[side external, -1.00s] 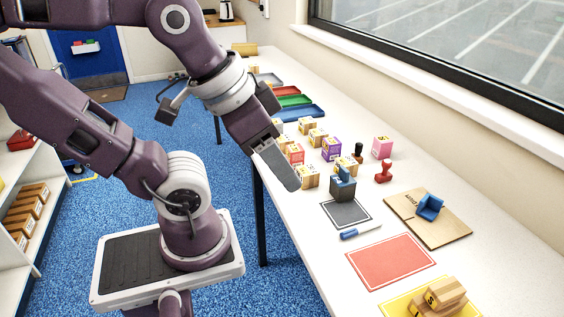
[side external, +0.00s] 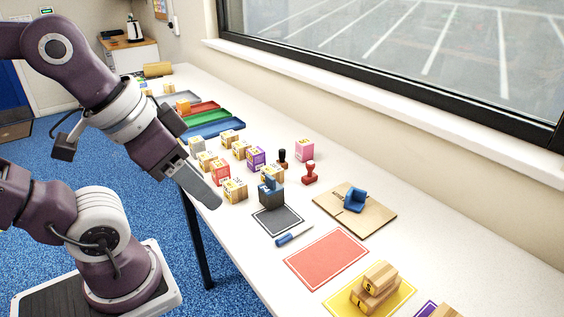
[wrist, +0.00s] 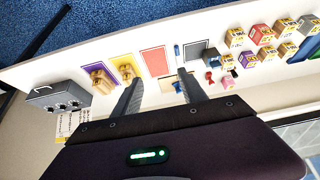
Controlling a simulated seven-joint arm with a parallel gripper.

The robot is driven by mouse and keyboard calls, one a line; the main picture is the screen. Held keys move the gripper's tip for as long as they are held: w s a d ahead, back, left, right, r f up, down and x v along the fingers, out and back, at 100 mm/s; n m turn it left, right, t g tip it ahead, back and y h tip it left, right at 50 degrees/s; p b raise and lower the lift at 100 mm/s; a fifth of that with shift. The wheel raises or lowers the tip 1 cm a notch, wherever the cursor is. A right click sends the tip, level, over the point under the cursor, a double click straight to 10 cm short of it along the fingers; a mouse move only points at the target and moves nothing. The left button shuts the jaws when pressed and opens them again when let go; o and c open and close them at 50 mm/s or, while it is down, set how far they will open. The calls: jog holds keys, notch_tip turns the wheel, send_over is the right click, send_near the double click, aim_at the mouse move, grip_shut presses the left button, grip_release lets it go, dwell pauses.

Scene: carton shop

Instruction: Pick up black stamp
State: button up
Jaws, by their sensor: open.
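The black stamp (side external: 282,157) stands upright on the white table, between the purple block and the pink block in the side view. It has a dark knob handle. In the wrist view it is too small to tell for sure. A red stamp (side external: 309,173) stands just to its right and also shows in the wrist view (wrist: 209,76). My gripper (side external: 212,201) is over the table's near edge, left of the stamps and apart from them. In the wrist view its two fingers (wrist: 160,75) are spread with nothing between them.
Several numbered blocks (side external: 235,190) stand between my gripper and the black stamp. A pink block (side external: 304,149) is behind the stamps. A red mat (side external: 326,258) lies clear at the front.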

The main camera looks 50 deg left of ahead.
aim_at(280, 153)
jog(key=shift+w, duration=0.1)
